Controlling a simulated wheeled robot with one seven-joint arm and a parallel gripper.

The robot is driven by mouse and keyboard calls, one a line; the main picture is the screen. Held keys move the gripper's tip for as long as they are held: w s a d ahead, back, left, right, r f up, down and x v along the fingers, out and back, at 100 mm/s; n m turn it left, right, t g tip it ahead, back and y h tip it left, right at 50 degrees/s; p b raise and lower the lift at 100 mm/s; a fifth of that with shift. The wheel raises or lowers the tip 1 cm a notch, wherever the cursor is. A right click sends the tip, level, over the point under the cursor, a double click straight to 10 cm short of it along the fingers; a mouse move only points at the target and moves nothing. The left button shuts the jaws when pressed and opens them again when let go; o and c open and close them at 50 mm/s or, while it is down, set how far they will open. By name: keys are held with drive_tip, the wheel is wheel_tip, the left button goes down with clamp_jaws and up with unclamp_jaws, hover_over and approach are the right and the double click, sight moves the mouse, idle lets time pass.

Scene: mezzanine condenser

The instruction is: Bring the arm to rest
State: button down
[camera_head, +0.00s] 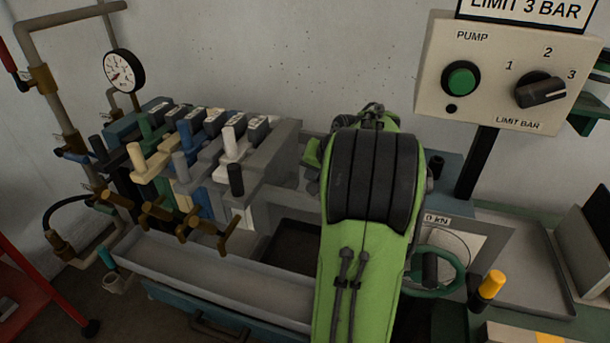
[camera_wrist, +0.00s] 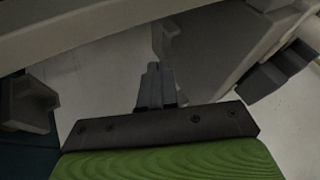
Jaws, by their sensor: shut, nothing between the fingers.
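My green arm with its black ribbed joint cover (camera_head: 374,178) rises through the middle of the head view, in front of the bench. My gripper is hidden behind it in that view. In the wrist view my gripper (camera_wrist: 154,70) is shut, with its narrow grey fingers together and nothing between them. The fingertips are close to a grey upright piece (camera_wrist: 165,38); I cannot tell whether they touch it.
Several coloured levers on valve blocks (camera_head: 160,165) stand left of my arm, above a grey trough (camera_head: 200,268). A pressure gauge (camera_head: 124,71) is at upper left. A pump box (camera_head: 500,72), a green handwheel (camera_head: 440,282) and a yellow-topped knob (camera_head: 491,284) are to the right.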

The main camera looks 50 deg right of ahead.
drive_tip(key=shift+v, duration=1.2)
